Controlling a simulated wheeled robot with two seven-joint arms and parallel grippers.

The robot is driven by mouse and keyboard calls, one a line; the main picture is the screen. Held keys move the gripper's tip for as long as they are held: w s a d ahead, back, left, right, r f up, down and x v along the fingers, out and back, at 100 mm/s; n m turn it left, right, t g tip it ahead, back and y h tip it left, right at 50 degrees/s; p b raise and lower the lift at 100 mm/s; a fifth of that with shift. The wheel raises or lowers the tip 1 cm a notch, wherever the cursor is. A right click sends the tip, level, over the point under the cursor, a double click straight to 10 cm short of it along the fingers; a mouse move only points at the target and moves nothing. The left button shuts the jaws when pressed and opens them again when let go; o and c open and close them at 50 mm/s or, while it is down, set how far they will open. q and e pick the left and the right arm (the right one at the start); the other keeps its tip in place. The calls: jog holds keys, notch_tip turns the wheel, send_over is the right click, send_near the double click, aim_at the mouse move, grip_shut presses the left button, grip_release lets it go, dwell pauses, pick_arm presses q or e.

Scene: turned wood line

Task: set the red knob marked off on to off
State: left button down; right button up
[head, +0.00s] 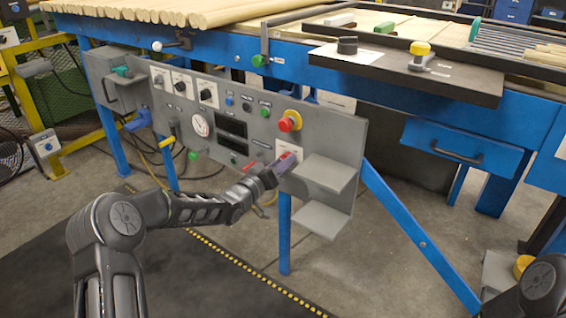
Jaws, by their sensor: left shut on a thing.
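The red knob (285,156) sits on a white plate (295,150) low on the right part of the grey control panel, under the red emergency button. My left gripper (281,164) reaches it from the lower left and is shut on it. The fingers cover most of the knob, so I cannot read the off and on marks or tell which way it points. My right gripper is not in view; only part of my right arm shows at the bottom right corner.
The grey panel (262,132) carries a red emergency button on a yellow base (289,121), a round gauge (200,124) and several black knobs. Two grey shelves jut out right of my gripper, the upper one (325,172) close by. A blue leg brace (415,232) slants down at right.

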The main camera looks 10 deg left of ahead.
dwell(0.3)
pick_arm(q)
jog(key=c, duration=1)
grip_release()
jog(key=p+v, duration=0.1)
jog(key=v, duration=0.7)
jog(key=shift+w, duration=0.1)
